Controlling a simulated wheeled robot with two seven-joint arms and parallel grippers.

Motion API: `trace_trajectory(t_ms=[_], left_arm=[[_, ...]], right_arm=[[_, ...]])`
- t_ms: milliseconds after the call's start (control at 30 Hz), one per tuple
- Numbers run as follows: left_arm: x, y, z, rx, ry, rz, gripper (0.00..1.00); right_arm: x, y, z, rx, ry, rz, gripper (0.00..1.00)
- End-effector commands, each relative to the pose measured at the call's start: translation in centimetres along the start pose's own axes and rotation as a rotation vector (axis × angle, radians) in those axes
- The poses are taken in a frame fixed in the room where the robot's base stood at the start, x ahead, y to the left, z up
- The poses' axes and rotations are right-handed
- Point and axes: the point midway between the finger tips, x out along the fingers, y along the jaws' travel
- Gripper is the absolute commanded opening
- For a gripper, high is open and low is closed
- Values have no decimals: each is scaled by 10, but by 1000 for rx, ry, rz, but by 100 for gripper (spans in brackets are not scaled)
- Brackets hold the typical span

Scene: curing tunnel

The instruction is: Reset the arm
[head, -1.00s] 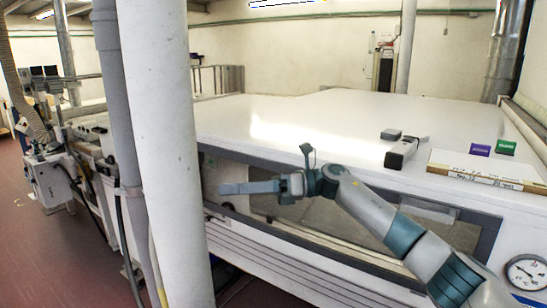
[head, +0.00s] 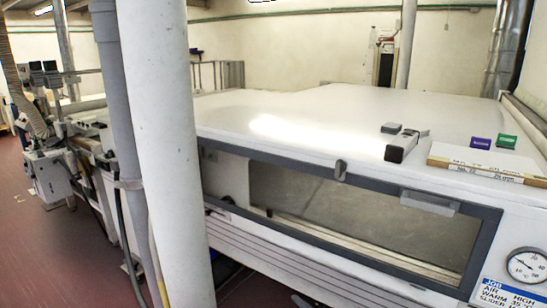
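Neither of my grippers and no part of my arms shows in the head view now. The white curing tunnel (head: 300,105) fills the middle and right, with a long grey-framed window (head: 330,205) in its front side. The window's small grey latch (head: 340,170) and the grey handle plate (head: 430,203) are in plain sight.
On the tunnel's top right lie a dark grey block (head: 391,128), a grey-and-black device (head: 402,147), a purple block (head: 480,142), a green block (head: 506,141) and a labelled flat box (head: 485,162). A white column (head: 168,150) stands at left. A gauge (head: 527,265) sits at lower right.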

Motion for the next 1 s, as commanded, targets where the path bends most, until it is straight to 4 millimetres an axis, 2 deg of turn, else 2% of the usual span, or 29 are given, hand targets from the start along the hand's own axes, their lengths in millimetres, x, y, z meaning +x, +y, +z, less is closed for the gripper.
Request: trace_trajectory(t_ms=[33,200,367,500,767,1000], left_arm=[[1,0,0,0,0,0,31],[2,0,0,0,0,0,31],[2,0,0,0,1,0,31],[3,0,0,0,1,0,31],[4,0,0,0,1,0,31],[6,0,0,0,1,0,31]], right_arm=[[-15,-26,14,51,-50,-23,36],[-64,-101,52,213,-210,-88,36],[-118,-170,78,353,-357,-145,36],[-170,-228,94,469,-485,-193,36],[-278,-329,107,665,-723,-277,36],[-386,-412,98,829,-943,-347,36]])
